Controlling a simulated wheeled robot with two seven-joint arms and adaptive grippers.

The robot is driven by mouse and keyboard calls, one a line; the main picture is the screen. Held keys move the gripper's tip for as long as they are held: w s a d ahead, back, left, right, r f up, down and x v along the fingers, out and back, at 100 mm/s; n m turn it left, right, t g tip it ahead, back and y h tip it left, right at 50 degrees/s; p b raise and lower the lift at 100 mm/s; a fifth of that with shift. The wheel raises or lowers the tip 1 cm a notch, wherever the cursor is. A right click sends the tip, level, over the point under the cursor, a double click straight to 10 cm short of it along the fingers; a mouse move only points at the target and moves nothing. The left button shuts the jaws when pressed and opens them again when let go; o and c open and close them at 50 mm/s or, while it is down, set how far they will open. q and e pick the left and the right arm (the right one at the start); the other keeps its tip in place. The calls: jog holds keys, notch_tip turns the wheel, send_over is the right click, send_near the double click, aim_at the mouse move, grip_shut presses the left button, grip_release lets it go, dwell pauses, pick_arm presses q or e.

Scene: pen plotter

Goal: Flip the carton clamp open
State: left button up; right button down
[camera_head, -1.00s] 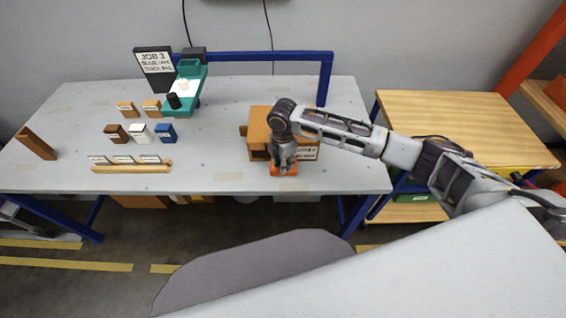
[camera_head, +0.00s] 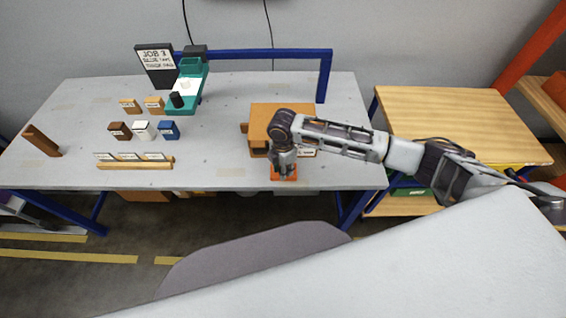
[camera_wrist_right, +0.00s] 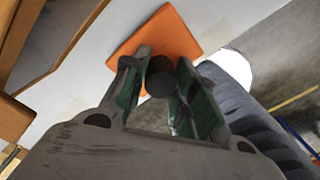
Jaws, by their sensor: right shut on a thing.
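An orange plate (camera_head: 284,176), which looks like the carton clamp's base, sits at the table's front edge, before a brown wooden box. The plate also shows in the right wrist view (camera_wrist_right: 128,48). A dark round knob or handle end (camera_wrist_right: 160,77) stands over it. My right gripper (camera_head: 284,168) points down over the plate. In the right wrist view its two green-padded fingers (camera_wrist_right: 160,70) stand on either side of the dark knob and are shut on it. The rest of the clamp is hidden by the gripper. My left gripper is in neither view.
The brown box (camera_head: 270,112) stands right behind the gripper. A teal plotter (camera_head: 187,85), a job sign (camera_head: 156,58), small coloured blocks (camera_head: 143,130) and a wooden rack (camera_head: 135,165) are to the left. The table between rack and box is clear.

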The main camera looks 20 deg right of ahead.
jog(key=shift+s+a+f, duration=0.1)
jog(key=shift+s+a, duration=0.05)
jog(key=shift+s, duration=0.15)
jog(key=c, duration=1.4)
grip_release()
jog(key=shift+r, duration=0.25)
jog(key=shift+w+r, duration=0.1)
jog(key=shift+r, duration=0.45)
notch_tip(320, 180, up, 11)
jog(key=shift+f, duration=0.2)
